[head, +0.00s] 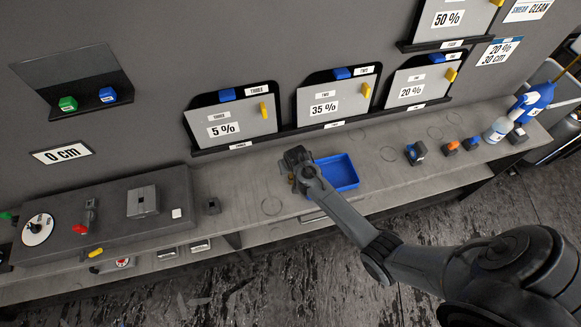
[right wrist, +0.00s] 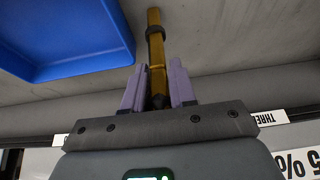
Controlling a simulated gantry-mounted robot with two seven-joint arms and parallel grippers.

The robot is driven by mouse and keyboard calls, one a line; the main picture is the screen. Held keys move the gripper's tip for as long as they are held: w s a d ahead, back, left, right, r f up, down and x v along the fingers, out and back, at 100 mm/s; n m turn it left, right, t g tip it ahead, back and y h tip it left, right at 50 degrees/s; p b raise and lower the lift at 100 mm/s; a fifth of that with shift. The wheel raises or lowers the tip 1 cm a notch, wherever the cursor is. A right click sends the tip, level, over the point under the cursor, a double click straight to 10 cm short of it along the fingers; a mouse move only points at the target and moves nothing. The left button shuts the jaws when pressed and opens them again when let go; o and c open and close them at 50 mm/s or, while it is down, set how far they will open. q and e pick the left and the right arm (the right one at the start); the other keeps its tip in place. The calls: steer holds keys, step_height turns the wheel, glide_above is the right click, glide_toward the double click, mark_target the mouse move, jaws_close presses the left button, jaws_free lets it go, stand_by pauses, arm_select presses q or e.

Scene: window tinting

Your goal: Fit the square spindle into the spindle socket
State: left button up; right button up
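My right gripper (right wrist: 157,75) has its two purple fingers closed against both sides of a brass-coloured rod, which I take for the square spindle (right wrist: 157,53). The rod has a dark collar and sticks out past the fingertips. A small dark block with an opening (head: 212,206) sits on the bench beside the raised panel. A grey block with a slot (head: 142,201) is on the panel. I cannot tell which is the spindle socket. My left gripper is not in view.
A blue tray (head: 350,186) lies right of the gripper. The raised panel (head: 110,232) carries a dial (head: 38,229) and a red-handled part (head: 82,228). Tint boards (head: 235,118) stand along the back wall. The bench between panel and tray is mostly clear.

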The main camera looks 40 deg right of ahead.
steer(key=o, duration=0.3)
steer(key=shift+o, duration=0.2)
steer(key=shift+r, duration=0.5)
steer(key=v, duration=1)
steer(key=s+a+r+n, duration=0.2)
steer(key=s+a, duration=0.2)
steer(key=s, duration=0.3)
steer(key=s+a+r+n+y, duration=0.1)
steer(key=s+a+r+n, duration=0.1)
steer(key=s, duration=0.6)
steer(key=s+a+r+n+y, duration=0.1)
steer(key=s+a+r+n, duration=0.1)
steer(key=s+a, duration=0.5)
steer(key=shift+s+n+p, duration=0.35)
steer(key=shift+s+n, duration=0.35)
steer(key=shift+s, duration=0.05)
